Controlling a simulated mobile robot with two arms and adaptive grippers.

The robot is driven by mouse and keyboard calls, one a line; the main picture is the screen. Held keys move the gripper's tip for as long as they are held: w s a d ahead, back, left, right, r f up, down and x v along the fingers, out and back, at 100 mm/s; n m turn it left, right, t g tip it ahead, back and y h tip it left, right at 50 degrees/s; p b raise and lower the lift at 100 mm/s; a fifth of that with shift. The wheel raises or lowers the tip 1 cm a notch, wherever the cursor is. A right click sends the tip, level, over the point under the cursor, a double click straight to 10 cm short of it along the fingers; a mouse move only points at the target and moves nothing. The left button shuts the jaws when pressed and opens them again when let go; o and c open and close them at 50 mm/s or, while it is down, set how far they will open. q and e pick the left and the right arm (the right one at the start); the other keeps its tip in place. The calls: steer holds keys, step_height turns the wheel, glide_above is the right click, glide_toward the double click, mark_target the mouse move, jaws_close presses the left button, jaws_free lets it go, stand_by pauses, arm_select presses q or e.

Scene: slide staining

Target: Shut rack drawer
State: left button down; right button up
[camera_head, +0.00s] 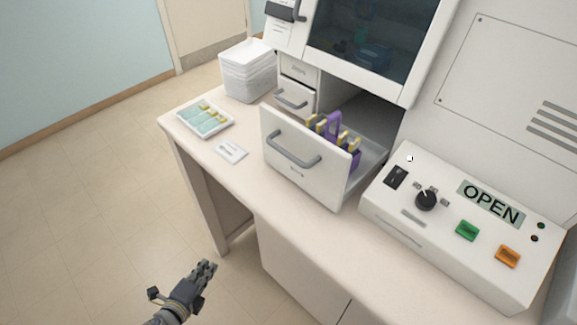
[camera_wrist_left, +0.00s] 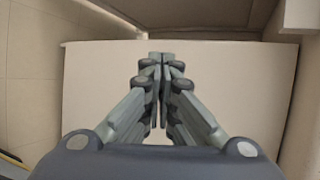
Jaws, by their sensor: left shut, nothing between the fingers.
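The rack drawer (camera_head: 285,172) is pulled out from the white machine, its front panel toward me with a grey bar handle (camera_head: 293,152). Inside it stands a purple rack (camera_head: 333,128) with several yellow-topped slides. My left gripper (camera_head: 207,268) is in the lower left of the head view, over the floor in front of the bench and well apart from the drawer. In the left wrist view its fingers (camera_wrist_left: 160,68) are together with nothing between them, in front of a plain pale panel. My right gripper does not show.
A control box (camera_head: 410,222) with a knob, buttons and an "OPEN" display stands right of the drawer. Smaller drawers (camera_head: 295,98), a stack of white trays (camera_head: 247,72), a slide tray (camera_head: 205,118) and a white card (camera_head: 230,151) are to the left. The floor before the bench is clear.

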arm_select(q)
steer(key=w+d+r+m+t+h, duration=0.1)
steer(key=w+d+r+m+h, duration=0.1)
steer(key=r+m, duration=0.3)
steer(key=w+d+r+m+t+h, duration=0.1)
steer(key=d+r+m, duration=0.1)
steer(key=r, duration=0.5)
steer(key=m+g+h+p, duration=0.1)
steer(key=m+h, duration=0.5)
steer(key=m, duration=0.9)
glide_toward(297, 168)
steer(key=p+x, duration=0.5)
steer(key=x, duration=0.1)
steer(key=shift+d+r, duration=0.1)
steer(key=shift+w+d+p, duration=0.3)
steer(key=shift+w+d, duration=0.05)
steer(key=shift+w, duration=0.1)
